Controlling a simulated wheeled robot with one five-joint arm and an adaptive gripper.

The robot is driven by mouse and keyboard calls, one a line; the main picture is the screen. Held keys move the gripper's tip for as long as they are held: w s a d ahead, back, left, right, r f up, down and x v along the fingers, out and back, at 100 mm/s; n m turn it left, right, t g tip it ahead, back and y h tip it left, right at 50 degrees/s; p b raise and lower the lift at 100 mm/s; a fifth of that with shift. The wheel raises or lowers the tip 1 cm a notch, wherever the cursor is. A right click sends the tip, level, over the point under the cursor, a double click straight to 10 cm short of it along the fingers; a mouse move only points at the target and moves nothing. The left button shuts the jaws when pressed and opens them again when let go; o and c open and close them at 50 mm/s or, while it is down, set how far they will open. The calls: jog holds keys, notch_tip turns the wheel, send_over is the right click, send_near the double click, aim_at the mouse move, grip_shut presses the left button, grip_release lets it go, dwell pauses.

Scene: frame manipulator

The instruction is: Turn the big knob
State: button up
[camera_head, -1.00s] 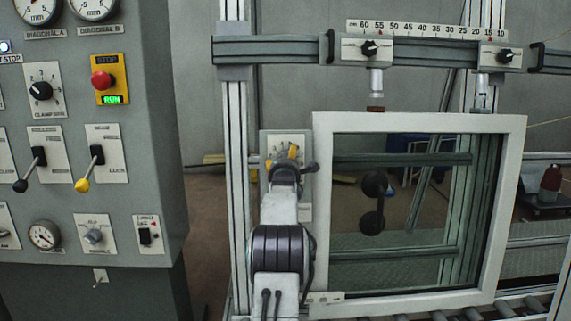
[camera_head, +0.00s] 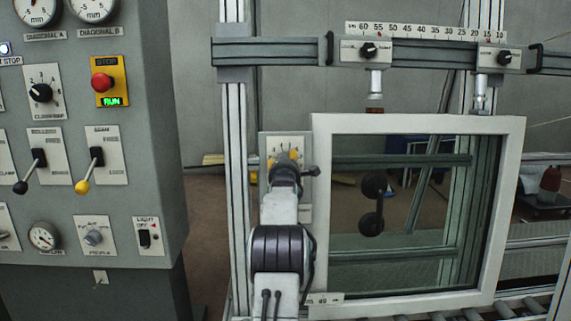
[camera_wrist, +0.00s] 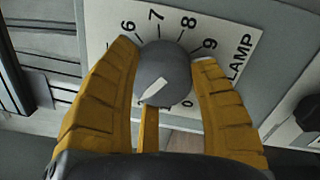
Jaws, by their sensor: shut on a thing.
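The big knob (camera_wrist: 163,73) is round and dark grey with a white pointer mark. It sits on a white dial plate (camera_wrist: 231,33) with printed numbers; the pointer slants to the lower left in the wrist view. My gripper (camera_wrist: 167,72) has its yellow fingers on either side of the knob and is shut on it. In the head view my gripper (camera_head: 285,158) is in front of the dial plate (camera_head: 270,143) on the upright post, and it hides the knob there.
A white-framed window panel (camera_head: 518,190) stands just right of my arm. A grey control cabinet (camera_head: 155,185) with levers and smaller knobs stands at left. A horizontal rail with a scale (camera_head: 425,31) runs above.

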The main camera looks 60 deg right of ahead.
jog(key=shift+w+f, duration=0.15)
jog(key=shift+f, duration=0.3)
jog(key=o, duration=1)
jog(key=shift+w, duration=0.1)
jog(key=shift+c, duration=0.2)
jog(key=shift+o, duration=1.2)
jog(key=shift+r, duration=0.2)
jog(key=shift+a+r, duration=0.1)
jog(key=v, duration=1.2)
